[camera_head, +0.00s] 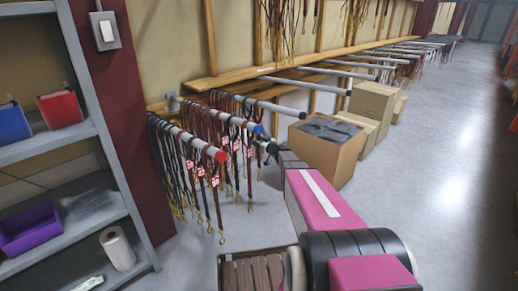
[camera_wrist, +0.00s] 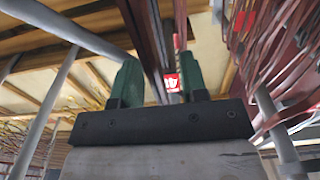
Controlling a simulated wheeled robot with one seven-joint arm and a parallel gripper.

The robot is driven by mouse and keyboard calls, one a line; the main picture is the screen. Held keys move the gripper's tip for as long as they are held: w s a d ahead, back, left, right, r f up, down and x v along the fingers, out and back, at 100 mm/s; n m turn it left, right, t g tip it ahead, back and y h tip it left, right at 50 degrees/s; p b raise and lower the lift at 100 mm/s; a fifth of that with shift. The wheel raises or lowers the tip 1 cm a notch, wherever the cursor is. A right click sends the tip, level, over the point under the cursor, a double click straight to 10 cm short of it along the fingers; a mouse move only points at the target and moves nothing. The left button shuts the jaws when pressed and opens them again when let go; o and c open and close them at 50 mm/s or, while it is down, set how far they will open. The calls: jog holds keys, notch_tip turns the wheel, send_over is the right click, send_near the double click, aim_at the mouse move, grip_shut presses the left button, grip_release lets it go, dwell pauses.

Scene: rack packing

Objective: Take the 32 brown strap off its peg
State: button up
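Several brown and dark straps with red number tags hang from a peg with a red tip (camera_head: 220,156) and a peg with a blue tip (camera_head: 258,129) at the left in the head view. The tag numbers are too small to read surely, so I cannot tell which strap is the 32. My gripper (camera_head: 265,150) is close to the blue-tipped peg's end. In the wrist view my gripper (camera_wrist: 160,72) has its green fingers apart. A dark brown strap (camera_wrist: 148,35) and a red tag (camera_wrist: 171,83) show in the gap between them; whether the strap lies inside the grip is unclear.
More straps (camera_wrist: 265,50) hang close at the right in the wrist view. An open cardboard box (camera_head: 325,150) stands on the floor beyond my gripper, with closed boxes (camera_head: 373,103) behind. A grey shelf (camera_head: 95,205) is at the left. The floor at right is clear.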

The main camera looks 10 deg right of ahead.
jog(key=shift+w+a, duration=0.25)
jog(key=shift+w, duration=0.1)
grip_shut()
jog(key=shift+r, duration=0.1)
jog(key=r+v, duration=0.3)
jog(key=v, duration=2.9)
jog(key=shift+r, duration=0.2)
